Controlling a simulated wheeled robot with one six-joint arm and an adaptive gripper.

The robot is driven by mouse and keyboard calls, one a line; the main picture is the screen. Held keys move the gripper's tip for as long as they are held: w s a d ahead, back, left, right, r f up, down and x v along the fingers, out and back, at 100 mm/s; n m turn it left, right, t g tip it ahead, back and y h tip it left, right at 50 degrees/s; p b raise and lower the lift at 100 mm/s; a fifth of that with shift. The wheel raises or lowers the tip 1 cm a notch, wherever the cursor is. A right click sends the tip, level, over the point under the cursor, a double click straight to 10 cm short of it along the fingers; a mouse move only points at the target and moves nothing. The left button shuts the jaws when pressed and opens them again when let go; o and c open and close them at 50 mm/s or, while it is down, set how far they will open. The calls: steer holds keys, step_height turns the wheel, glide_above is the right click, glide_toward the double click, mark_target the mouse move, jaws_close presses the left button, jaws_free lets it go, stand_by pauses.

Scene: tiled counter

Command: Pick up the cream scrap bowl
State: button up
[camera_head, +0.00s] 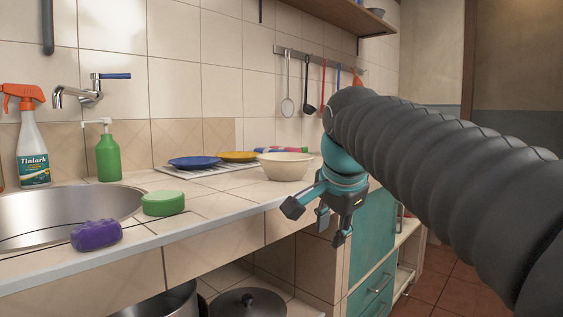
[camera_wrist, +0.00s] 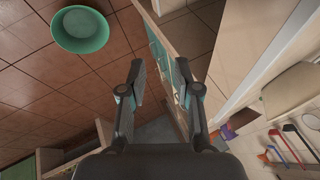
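The cream bowl (camera_head: 285,166) stands upright on the tiled counter, near its front edge, in the head view. A cream rounded shape, likely the same bowl (camera_wrist: 291,92), shows at the right side of the wrist view. My gripper (camera_head: 318,220) hangs in front of the counter edge, to the right of and lower than the bowl, apart from it. In the wrist view my gripper (camera_wrist: 160,70) has its two fingers spread with nothing between them. The bowl's inside is mostly hidden in the head view.
Blue (camera_head: 194,162) and yellow (camera_head: 237,156) plates lie left of the bowl. A green sponge (camera_head: 163,203), purple sponge (camera_head: 96,234) and sink (camera_head: 60,211) are farther left. Utensils hang behind. A green basin (camera_wrist: 80,29) is on the floor. Teal cabinets (camera_head: 372,240) stand below.

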steer(key=w+a+r+m+p, duration=0.45)
steer(key=w+r+m, duration=0.35)
steer(key=r, duration=0.4)
steer(key=m+p, duration=0.3)
steer(key=m, duration=0.4)
glide_toward(268, 164)
steer(key=shift+t, duration=0.3)
steer(key=x, duration=0.5)
steer(key=shift+s+d+f, duration=0.1)
steer(key=shift+d+f, duration=0.05)
steer(key=shift+d, duration=0.1)
steer(key=shift+a+x, duration=0.2)
steer(key=shift+x, duration=2.5)
jaws_close()
